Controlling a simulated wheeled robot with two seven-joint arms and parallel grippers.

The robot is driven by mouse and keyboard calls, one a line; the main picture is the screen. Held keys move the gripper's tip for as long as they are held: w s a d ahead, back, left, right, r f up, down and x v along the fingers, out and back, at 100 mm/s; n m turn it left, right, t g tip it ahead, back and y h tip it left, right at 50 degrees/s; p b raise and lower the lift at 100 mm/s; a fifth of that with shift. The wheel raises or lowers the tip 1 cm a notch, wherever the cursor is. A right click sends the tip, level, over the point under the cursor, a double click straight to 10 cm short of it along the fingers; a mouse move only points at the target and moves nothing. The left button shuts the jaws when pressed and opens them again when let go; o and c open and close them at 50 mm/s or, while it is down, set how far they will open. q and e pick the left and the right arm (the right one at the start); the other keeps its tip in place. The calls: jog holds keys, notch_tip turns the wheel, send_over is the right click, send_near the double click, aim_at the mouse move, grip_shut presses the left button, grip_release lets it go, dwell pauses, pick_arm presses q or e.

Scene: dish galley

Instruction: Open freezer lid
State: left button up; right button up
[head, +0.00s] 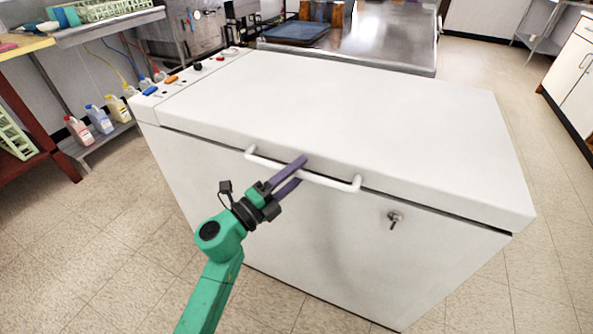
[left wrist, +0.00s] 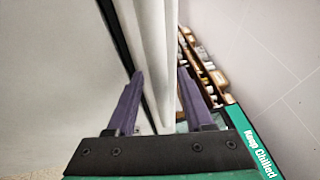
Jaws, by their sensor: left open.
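The white chest freezer lid (head: 370,110) lies shut on the freezer body (head: 330,240), with a thin dark seam along the front. A white bar handle (head: 335,183) runs along the lid's front edge. My left gripper (head: 304,172) is open, its two purple fingers at the handle left of its middle, one above and one below the bar. In the left wrist view, the fingers (left wrist: 160,80) stand apart on either side of a white bar (left wrist: 155,50); contact cannot be told. A key lock (head: 394,218) sits on the freezer front. My right gripper is not in view.
Small coloured items (head: 172,79) lie on the freezer's left end. A steel counter (head: 385,40) with a blue tray (head: 295,32) stands behind it. Bottles (head: 98,117) stand on a low shelf at left. The tiled floor (head: 545,180) at right is clear.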

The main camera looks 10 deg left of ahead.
pick_arm(q)
grip_shut()
dwell(1.4)
